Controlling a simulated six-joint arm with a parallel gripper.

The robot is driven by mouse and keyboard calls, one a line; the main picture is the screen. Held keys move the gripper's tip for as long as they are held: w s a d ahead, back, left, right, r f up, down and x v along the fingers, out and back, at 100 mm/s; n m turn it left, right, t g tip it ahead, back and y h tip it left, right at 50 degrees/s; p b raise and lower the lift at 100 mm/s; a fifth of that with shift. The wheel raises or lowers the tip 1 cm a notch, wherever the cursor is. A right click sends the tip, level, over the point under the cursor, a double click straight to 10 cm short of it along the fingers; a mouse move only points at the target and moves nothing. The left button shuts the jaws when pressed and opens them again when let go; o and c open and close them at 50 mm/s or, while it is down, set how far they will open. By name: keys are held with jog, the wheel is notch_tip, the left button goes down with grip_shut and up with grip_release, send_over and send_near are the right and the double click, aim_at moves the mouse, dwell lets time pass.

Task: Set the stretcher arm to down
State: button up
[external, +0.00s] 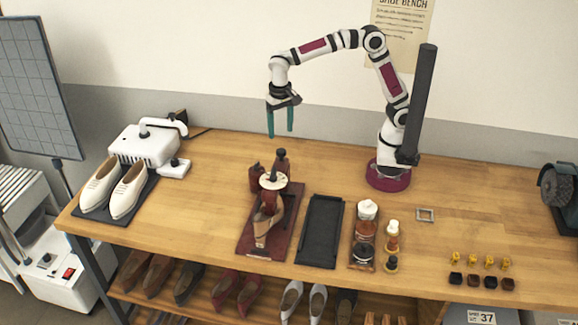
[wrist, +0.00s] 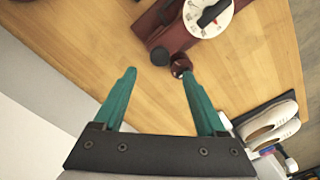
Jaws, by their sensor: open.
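The shoe stretcher is a dark red device on a dark red board (external: 247,243), with a tan shoe (external: 268,224) on it. A white dial (external: 273,181) sits on top; it also shows in the wrist view (wrist: 216,22), with a black pointer-like piece across it. A dark knob (external: 281,154) stands behind the dial. In the wrist view, a dark red round knob (wrist: 180,66) and a black cap (wrist: 159,57) lie near my fingertips. I cannot tell the arm's setting. My gripper (external: 281,134) is open and empty, above and apart from the stretcher.
A black tray (external: 320,232) and bottles (external: 367,210) stand right of the stretcher. White shoes (external: 129,190) and a white machine (external: 143,146) are at the left. The wall is behind. Bare bench lies between the stretcher and the white machine.

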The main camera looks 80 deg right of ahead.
notch_tip(320, 180, up, 7)
jog(key=shift+r, duration=0.2)
jog(key=s+d+f+n+y, duration=0.1)
jog(key=s+d+f+n, duration=0.15)
jog(key=s+d, duration=0.85)
jog(key=s+f, duration=0.3)
jog(key=s, duration=0.4)
jog(key=s+f, duration=0.4)
jog(key=s, duration=0.3)
jog(key=shift+d+f+n+y, duration=0.3)
jog(key=shift+d+n+y, duration=0.05)
jog(key=shift+n+y, duration=0.1)
dwell(0.7)
